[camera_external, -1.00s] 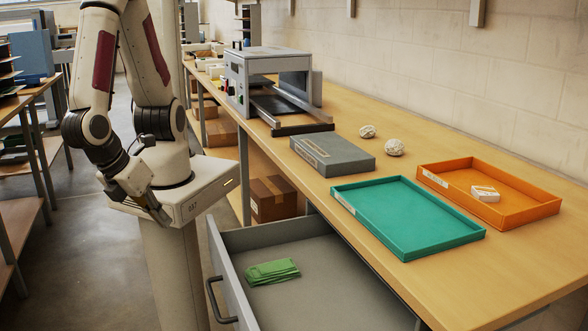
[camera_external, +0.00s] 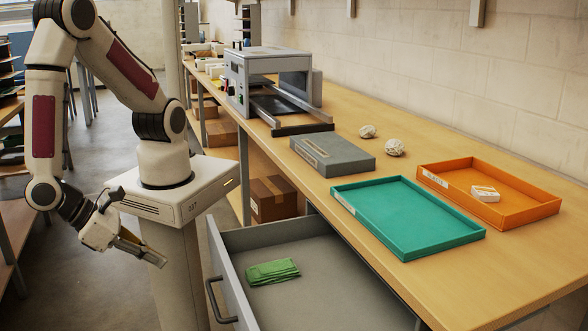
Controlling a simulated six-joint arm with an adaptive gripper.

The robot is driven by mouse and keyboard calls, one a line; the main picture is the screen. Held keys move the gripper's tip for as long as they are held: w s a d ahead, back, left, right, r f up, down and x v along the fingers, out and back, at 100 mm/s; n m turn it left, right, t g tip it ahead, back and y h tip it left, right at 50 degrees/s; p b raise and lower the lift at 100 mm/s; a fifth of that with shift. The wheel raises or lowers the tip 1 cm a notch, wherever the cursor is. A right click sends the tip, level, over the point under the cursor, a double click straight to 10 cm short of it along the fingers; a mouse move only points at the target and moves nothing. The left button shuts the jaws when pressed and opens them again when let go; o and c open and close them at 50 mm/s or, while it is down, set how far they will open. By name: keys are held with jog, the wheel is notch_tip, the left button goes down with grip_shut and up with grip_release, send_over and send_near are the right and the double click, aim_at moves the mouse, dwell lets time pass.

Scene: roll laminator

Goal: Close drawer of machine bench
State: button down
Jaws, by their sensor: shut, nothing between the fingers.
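The grey drawer (camera_external: 232,272) of the machine bench (camera_external: 440,275) is pulled out at the front. Its dark handle (camera_external: 219,304) is on the front panel, facing left. A folded green cloth (camera_external: 272,272) lies inside on the drawer floor. My gripper (camera_external: 150,256) is shut and empty. It is in the air to the left of the drawer front, apart from the handle, and points to the lower right.
On the bench are a laminator (camera_external: 268,85), a grey box (camera_external: 333,154), a teal tray (camera_external: 405,218), an orange tray (camera_external: 530,210) holding a small white item, and two pale crumpled balls. A cardboard box (camera_external: 272,198) sits under the bench.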

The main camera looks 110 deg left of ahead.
jog(key=shift+w+a, duration=0.1)
dwell(0.4)
jog(key=w+a+r+x, duration=0.1)
jog(key=x, duration=1.1)
jog(key=shift+w+a+r, duration=0.2)
jog(key=shift+w+a, duration=0.1)
jog(key=shift+w+a, duration=0.15)
dwell(0.4)
send_over(315, 270)
jog(key=s, duration=0.1)
jog(key=shift+d, duration=0.4)
jog(key=shift+w+a, duration=0.5)
jog(key=shift+w+r, duration=0.1)
jog(key=shift+r, duration=0.05)
dwell(0.5)
